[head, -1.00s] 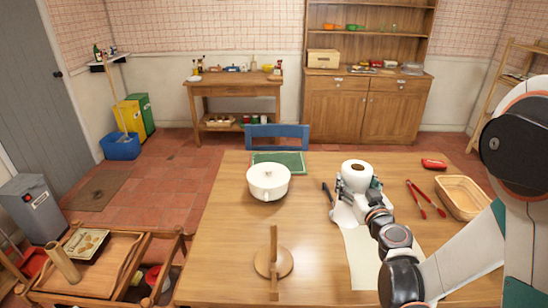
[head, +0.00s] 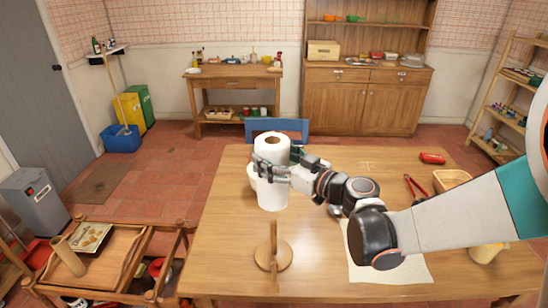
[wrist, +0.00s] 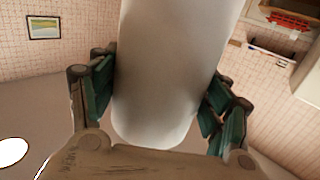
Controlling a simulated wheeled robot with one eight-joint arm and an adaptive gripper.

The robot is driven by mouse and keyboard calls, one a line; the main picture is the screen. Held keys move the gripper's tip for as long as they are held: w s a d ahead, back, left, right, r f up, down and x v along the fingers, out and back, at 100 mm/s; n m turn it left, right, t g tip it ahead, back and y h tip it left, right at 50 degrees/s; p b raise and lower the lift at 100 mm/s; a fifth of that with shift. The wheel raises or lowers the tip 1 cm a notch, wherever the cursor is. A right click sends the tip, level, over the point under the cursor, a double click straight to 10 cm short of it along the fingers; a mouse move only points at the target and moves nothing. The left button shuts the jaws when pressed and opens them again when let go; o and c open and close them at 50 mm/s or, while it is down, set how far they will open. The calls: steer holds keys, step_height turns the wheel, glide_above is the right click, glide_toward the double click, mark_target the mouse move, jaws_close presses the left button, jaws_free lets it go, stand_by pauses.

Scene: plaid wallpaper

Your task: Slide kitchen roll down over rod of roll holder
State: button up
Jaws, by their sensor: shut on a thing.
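The white kitchen roll (head: 273,192) is upright in my gripper (head: 270,172), in the air above the table. The fingers close around its middle. In the wrist view the roll (wrist: 168,70) fills the space between the green finger pads. The wooden roll holder (head: 272,257) stands on the table with its rod upright and bare. In the head view the roll's lower end appears just above the rod's top, with a small gap; whether it is directly over the rod in depth I cannot tell.
The white pot (head: 251,174) is mostly hidden behind the roll and gripper. Red tongs (head: 416,190), a basket (head: 452,179) and a red object (head: 432,158) lie at the table's right. A pale sheet (head: 405,262) lies under my arm. The table left of the holder is clear.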

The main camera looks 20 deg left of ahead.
steer(key=shift+f, duration=0.1)
steer(key=b, duration=1.1)
glide_above(274, 223)
steer(key=shift+w+a+f, duration=0.1)
steer(key=shift+w+f, duration=0.1)
steer(key=shift+f, duration=3.85)
steer(key=shift+w+f, duration=0.2)
steer(key=shift+f, duration=7.95)
steer(key=o, duration=1.6)
steer(key=shift+c, duration=0.2)
steer(key=shift+r, duration=5)
